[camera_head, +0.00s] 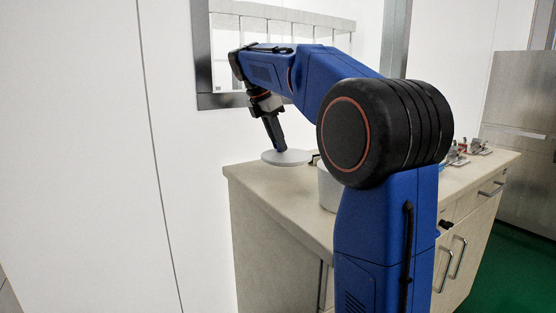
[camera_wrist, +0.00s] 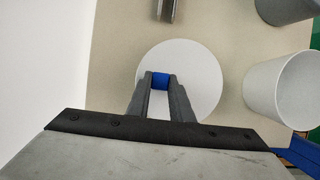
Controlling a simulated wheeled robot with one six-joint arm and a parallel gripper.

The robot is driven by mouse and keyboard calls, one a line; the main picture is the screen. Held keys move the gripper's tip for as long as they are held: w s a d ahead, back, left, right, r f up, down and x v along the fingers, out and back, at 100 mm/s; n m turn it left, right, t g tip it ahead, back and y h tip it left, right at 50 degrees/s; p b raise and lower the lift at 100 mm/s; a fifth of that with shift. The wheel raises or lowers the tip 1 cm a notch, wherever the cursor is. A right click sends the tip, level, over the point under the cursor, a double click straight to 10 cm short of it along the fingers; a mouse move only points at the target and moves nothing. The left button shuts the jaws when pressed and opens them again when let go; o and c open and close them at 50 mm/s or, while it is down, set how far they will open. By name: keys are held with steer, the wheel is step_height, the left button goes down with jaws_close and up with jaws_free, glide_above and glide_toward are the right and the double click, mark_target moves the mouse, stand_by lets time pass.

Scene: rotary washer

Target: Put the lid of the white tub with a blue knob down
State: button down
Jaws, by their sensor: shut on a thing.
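The round white lid (camera_wrist: 205,75) shows in the wrist view with its blue knob (camera_wrist: 161,81) between my fingertips. My gripper (camera_wrist: 161,88) is shut on the knob. In the head view the lid (camera_head: 287,157) is flat and level beneath my gripper (camera_head: 279,147), at the left end of the counter. Whether it touches the counter cannot be told for sure. An open white tub (camera_wrist: 287,88) stands to the right of the lid in the wrist view. In the head view the tub (camera_head: 328,187) is mostly hidden behind my arm.
A grey container (camera_wrist: 284,10) stands beyond the tub, and a metal object (camera_wrist: 168,9) lies beyond the lid. The beige counter (camera_head: 262,176) has bare room near its left edge. A white wall (camera_head: 190,180) is close on the left. Small items (camera_head: 478,146) sit at the counter's right end.

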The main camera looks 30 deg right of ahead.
mark_target(277, 152)
steer(key=shift+f, duration=2.5)
steer(key=c, duration=1.6)
jaws_free()
steer(key=shift+f, duration=0.15)
steer(key=v, duration=1.2)
steer(key=shift+s+a, duration=0.1)
